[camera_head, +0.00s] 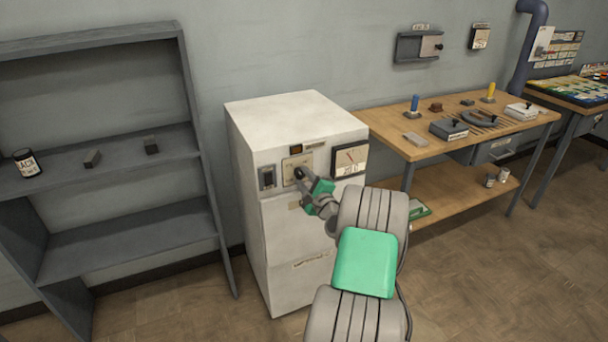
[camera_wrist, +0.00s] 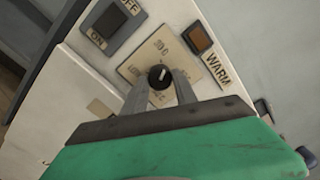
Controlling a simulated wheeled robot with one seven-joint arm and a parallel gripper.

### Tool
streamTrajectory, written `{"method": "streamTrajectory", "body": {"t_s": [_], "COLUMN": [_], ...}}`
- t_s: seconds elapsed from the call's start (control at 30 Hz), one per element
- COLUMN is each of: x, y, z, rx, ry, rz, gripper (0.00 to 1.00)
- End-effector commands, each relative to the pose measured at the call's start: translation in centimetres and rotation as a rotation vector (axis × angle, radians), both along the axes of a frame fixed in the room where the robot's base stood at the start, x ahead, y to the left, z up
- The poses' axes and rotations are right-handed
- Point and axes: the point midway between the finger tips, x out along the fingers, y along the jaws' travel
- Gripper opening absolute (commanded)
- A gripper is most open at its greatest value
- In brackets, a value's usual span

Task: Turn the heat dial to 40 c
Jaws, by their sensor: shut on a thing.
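The heat dial is a small round black knob (camera_wrist: 160,76) with a pale pointer mark, set on a beige scale plate (camera_wrist: 152,58) on the front of a white cabinet. My gripper (camera_wrist: 161,84) is shut on the knob, with one grey finger on each side of it in the wrist view. The scale markings are too small and blurred to read surely. In the head view my gripper (camera_head: 301,176) reaches the cabinet's upper front, and its fingers partly cover the beige plate (camera_head: 292,163) and hide much of the dial.
The white cabinet (camera_head: 290,110) has an on/off switch (camera_wrist: 109,25) and an orange lamp (camera_wrist: 200,38) beside the plate marked WARM. A gauge (camera_head: 349,160) is right of the dial. A grey shelf (camera_head: 120,215) stands left and a wooden workbench (camera_head: 390,120) right. Floor in front is clear.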

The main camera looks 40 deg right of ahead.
Motion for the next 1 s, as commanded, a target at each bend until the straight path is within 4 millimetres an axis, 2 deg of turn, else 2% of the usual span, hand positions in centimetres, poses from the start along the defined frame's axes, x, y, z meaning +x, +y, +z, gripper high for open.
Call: {"method": "streamTrajectory", "body": {"t_s": [1.0], "x": [-0.05], "y": [-0.03], "z": [0.16], "rx": [0.92], "ry": [-0.268], "rz": [-0.001], "gripper": [0.0]}}
